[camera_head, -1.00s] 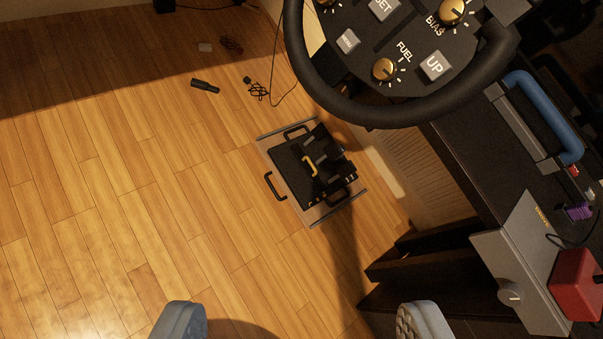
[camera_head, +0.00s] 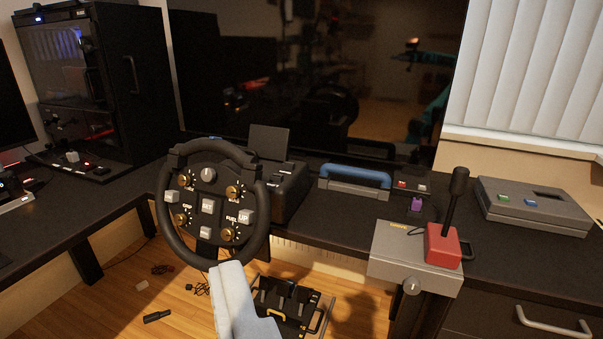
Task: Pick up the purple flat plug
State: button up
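The purple flat plug (camera_head: 416,204) is small and stands at the back of the black desk, right of the blue-handled grey case and behind the grey joystick plate. Its lower part meets something dark, and I cannot tell how it is seated. My gripper (camera_head: 232,270) shows at the bottom, left of centre, as a pale grey-blue shape in front of the wheel's lower rim. It is left of the plug in the picture and well apart from it. Its fingers overlap in this view, so the gap between them is hidden.
The steering wheel (camera_head: 207,205) stands left of the plug. The blue-handled case (camera_head: 352,183) and the red joystick base (camera_head: 442,246) are near the plug. A grey box (camera_head: 535,208) lies farther right. Pedals (camera_head: 290,300) stand on the floor. A dark screen (camera_head: 315,75) rises behind.

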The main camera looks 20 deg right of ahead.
aim_at(416, 205)
jog(key=z, duration=1.25)
